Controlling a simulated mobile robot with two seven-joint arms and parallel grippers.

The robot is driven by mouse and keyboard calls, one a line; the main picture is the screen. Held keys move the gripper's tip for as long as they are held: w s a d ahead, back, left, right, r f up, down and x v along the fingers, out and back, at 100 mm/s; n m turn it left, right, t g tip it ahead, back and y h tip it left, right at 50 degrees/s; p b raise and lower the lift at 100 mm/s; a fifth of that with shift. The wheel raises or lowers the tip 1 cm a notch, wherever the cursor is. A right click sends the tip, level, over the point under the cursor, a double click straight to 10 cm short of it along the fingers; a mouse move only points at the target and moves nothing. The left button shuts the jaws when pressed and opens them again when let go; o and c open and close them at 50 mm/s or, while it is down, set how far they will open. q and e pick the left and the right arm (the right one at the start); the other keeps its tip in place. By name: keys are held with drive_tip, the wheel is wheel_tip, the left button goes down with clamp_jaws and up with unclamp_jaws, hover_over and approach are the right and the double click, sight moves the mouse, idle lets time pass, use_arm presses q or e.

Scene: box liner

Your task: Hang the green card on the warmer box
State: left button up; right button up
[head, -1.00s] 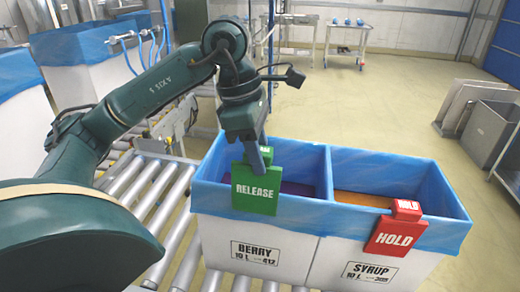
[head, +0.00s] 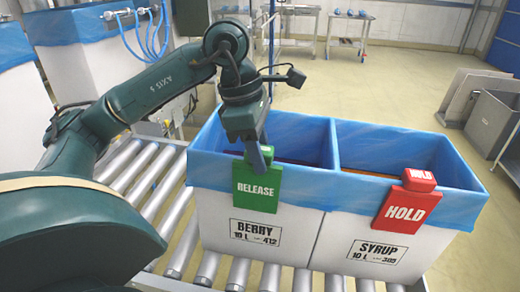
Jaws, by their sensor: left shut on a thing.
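The green card (head: 257,190), marked RELEASE, is upright at the front wall of the left box, marked BERRY (head: 222,222). My left gripper (head: 261,163) is shut on the card's top part from above. The card covers part of the blue liner's front rim; I cannot tell if its clip is seated over the rim. The right box, marked SYRUP (head: 335,255), stands against the BERRY box. A red card (head: 404,207), marked HOLD, hangs on its front rim. The small print on both box labels is hard to read. My right gripper is not in view.
Both boxes share a blue liner (head: 450,205) and stand on a roller conveyor (head: 150,180). Other blue-lined boxes (head: 75,80) stand at the back left. A grey bin (head: 492,122) stands at the right.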

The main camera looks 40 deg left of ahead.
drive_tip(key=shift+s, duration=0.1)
use_arm(q)
drive_tip(key=o, duration=0.9)
drive_tip(key=shift+r, duration=0.15)
drive_tip(key=shift+a+r, duration=0.1)
drive_tip(key=shift+r, duration=0.2)
drive_tip(key=p+v, duration=0.4)
drive_tip(key=v, duration=0.8)
drive_tip(key=shift+r, duration=0.2)
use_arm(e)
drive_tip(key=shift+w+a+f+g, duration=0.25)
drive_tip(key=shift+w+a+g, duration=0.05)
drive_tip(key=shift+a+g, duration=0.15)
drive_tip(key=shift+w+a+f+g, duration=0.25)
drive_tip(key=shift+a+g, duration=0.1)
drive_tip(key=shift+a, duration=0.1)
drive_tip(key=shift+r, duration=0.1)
